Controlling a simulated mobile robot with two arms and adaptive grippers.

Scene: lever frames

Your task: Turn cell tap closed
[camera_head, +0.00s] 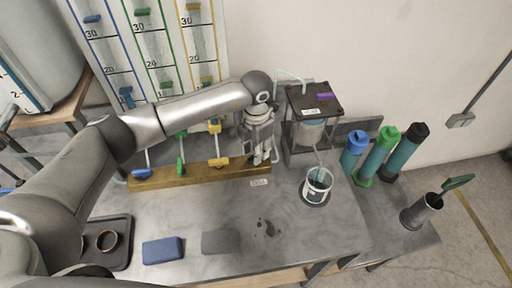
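A cell-like unit with a dark square top plate (314,98) and a clear vessel (309,133) under it stands at the back of the bench. A thin tube runs down from the unit into a clear beaker (318,183). I cannot make out the cell tap for certain. My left gripper (262,158) points down just left of the unit, above the right end of the brass-coloured bar (200,175). I cannot tell whether its fingers are apart or hold anything. My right gripper is not in view.
Blue, green and yellow levers stand along the bar before a scale board (150,50). Blue, green and black-capped cylinders (376,160) stand right. A dark cup (415,213) is at the right edge. A blue block (162,250), grey block (220,242) and stain (267,228) are in front.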

